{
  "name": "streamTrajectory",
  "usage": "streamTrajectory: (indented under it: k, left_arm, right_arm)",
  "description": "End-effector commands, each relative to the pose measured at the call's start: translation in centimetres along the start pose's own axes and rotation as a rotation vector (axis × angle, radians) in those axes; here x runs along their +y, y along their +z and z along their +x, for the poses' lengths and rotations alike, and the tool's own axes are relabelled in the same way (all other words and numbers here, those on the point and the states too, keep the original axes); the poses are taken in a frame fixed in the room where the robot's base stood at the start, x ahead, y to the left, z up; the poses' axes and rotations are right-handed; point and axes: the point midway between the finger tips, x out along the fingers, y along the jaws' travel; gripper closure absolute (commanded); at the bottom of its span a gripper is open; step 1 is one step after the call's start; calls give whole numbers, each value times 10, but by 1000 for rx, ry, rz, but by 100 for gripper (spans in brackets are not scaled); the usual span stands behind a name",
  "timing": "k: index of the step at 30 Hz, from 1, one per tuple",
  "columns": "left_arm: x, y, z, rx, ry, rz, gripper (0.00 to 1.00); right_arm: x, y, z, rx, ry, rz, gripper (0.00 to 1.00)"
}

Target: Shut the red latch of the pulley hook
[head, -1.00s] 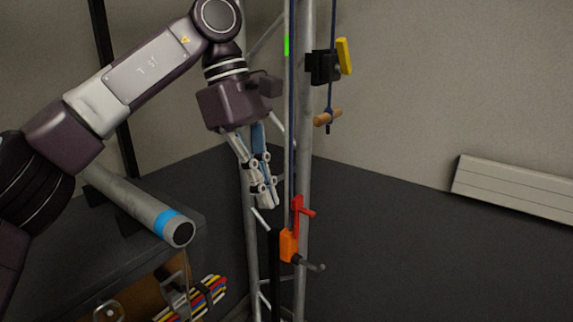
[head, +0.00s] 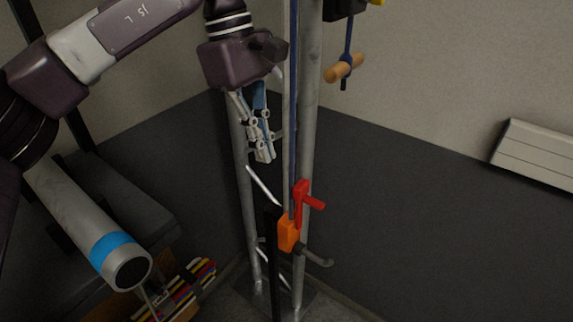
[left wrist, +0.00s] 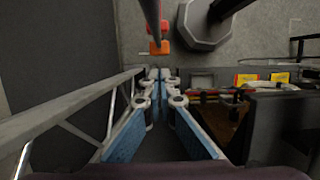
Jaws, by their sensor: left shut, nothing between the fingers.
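The red latch (head: 303,200) sits on top of the orange body of the pulley hook (head: 289,233), beside the upright metal truss tubes. Its red lever sticks out to the right. My left gripper (head: 265,157) is shut and empty, pointing down, above and to the left of the latch and apart from it. In the left wrist view, the shut fingertips (left wrist: 160,76) are below the orange body (left wrist: 159,47) in the picture, and part of the red latch (left wrist: 164,27) shows just above it. My right gripper is not in view.
Truss tubes (head: 309,110) and a blue rope (head: 293,100) stand right of my left gripper. A wooden handle (head: 345,68) hangs at upper right. A grey tube with a blue band (head: 110,247) juts out at lower left. The floor on the right looks clear.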

Motion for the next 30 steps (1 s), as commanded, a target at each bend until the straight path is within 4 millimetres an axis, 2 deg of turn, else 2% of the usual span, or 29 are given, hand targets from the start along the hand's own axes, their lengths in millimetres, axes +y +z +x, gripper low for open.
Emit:
streamTrajectory:
  k: [4,6,9,15,21,30]
  left_arm:
    - [-1,1,30,-2,-3,2,100]
    - [0,14,29,0,0,7,100]
    - [0,26,33,1,0,4,100]
    - [0,38,38,0,1,2,100]
    - [0,39,39,-1,1,0,100]
    - [2,43,40,-1,1,1,100]
  right_arm:
    - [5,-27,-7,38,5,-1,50]
    - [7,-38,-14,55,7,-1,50]
    - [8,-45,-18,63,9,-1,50]
    - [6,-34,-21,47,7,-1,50]
    - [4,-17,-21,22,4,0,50]
    - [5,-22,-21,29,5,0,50]
